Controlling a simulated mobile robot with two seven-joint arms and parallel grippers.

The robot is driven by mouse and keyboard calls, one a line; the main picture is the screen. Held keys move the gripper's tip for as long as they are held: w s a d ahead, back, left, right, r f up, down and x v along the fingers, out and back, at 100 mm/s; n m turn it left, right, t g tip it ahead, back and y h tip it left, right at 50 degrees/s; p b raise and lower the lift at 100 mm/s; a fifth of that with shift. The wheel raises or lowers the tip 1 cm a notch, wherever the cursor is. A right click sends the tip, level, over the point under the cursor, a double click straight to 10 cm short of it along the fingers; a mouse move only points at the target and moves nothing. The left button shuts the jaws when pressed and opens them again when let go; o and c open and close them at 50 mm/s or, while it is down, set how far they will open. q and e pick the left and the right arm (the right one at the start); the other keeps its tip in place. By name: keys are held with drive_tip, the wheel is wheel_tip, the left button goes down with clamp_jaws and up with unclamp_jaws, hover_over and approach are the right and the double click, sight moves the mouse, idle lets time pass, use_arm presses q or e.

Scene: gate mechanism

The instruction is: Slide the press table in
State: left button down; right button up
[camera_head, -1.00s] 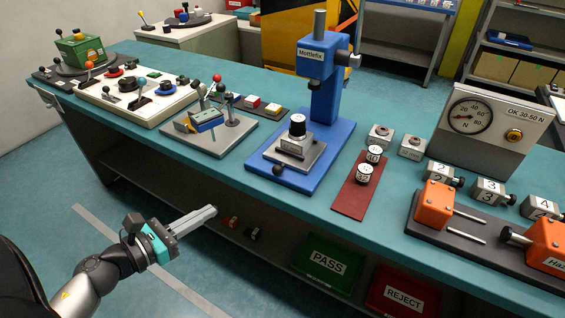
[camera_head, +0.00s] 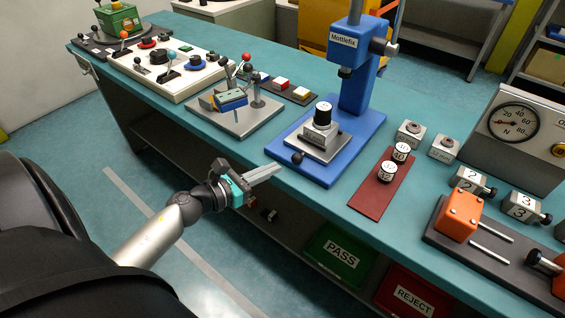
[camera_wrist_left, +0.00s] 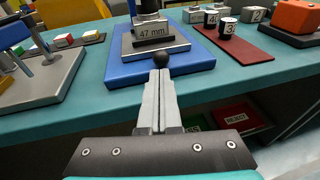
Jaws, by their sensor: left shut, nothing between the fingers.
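The blue press (camera_head: 362,75) labelled Mottlefix stands on a blue base plate (camera_head: 340,165) on the bench. Its grey sliding table (camera_head: 317,145) carries a black and white cylinder (camera_head: 324,115) and has a black ball knob (camera_head: 297,158) at its front. My left gripper (camera_head: 281,169) is shut and empty, its fingertips just short of the knob in the head view. In the left wrist view the shut fingers (camera_wrist_left: 161,75) point straight at the knob (camera_wrist_left: 162,60), with the table (camera_wrist_left: 155,47) marked 47 mm behind it. Contact with the knob cannot be told. My right gripper is out of view.
A lever fixture on a grey plate (camera_head: 235,118) stands left of the press. A red mat (camera_head: 372,198) with two small cylinders lies to its right. Green PASS (camera_head: 340,252) and red REJECT (camera_head: 410,296) bins sit below the bench (camera_head: 330,205).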

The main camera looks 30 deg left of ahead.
sight(292, 160)
use_arm(q)
drive_tip(key=shift+x, duration=2.15)
